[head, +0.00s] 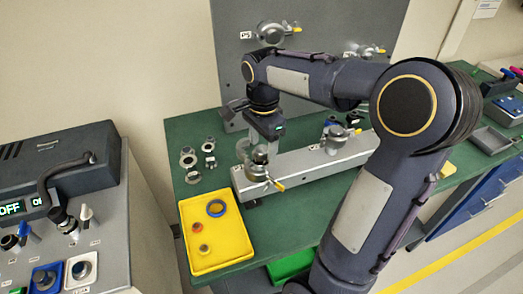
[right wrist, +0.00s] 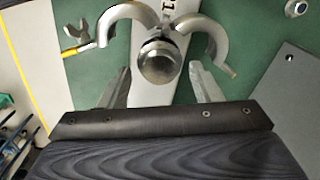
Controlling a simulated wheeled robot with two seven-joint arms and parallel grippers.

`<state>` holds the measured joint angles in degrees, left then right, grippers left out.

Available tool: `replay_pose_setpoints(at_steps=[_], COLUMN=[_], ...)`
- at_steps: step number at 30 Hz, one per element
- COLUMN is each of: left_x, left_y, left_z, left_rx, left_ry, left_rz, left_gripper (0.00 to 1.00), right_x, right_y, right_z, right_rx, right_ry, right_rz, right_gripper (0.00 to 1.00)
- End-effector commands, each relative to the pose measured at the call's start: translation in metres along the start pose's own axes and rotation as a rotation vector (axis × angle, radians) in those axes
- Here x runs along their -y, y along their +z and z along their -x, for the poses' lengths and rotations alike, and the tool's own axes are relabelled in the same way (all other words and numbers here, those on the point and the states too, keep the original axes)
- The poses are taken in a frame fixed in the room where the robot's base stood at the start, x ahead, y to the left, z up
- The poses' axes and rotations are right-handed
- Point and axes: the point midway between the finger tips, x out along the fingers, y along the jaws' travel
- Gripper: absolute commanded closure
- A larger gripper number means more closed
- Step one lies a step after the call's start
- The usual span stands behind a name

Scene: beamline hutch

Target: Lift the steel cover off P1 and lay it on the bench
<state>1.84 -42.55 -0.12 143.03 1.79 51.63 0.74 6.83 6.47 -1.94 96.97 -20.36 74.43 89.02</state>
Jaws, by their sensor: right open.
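The steel cover (right wrist: 160,64) is a round metal cap on the port in the right wrist view, where part of a label ending in 1 shows. An open clamp (right wrist: 126,14) spreads its two curved halves around it, with a wing nut at left. My right gripper (head: 261,146) is above the near port on the grey beam (head: 312,168) in the head view. Its two fingers are apart, one on each side of the cover; I cannot tell whether they touch it. The green bench (head: 298,218) carries the beam. My left gripper is not in view.
A yellow tray (head: 222,255) with several rings lies on the bench's front left. Loose metal fittings (head: 188,158) lie behind it. A second fitting (head: 335,137) stands farther along the beam. A grey upright panel (head: 230,70) is behind. Bare bench shows before the beam.

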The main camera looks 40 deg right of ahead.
Motion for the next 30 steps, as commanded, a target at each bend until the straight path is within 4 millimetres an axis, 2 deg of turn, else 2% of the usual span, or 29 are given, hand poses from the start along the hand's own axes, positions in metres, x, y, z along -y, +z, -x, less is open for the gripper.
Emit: replay_pose_setpoints(at_steps=[8,16,25,30], left_x=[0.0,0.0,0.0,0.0], left_y=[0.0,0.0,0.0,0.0], left_z=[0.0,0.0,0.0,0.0], left_rx=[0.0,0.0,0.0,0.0], left_ry=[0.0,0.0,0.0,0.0], left_rz=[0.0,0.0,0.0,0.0], left_gripper=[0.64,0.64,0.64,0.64], right_x=[0.0,0.0,0.0,0.001], right_y=[0.0,0.0,0.0,0.0], right_z=[-0.003,-0.003,0.0,0.013], right_rx=[0.0,0.0,0.0,-0.001], right_ry=[-0.001,-0.001,-0.002,-0.005], right_rz=[0.0,0.0,0.0,0.0], right_gripper=[0.43,0.78,0.78,0.78])
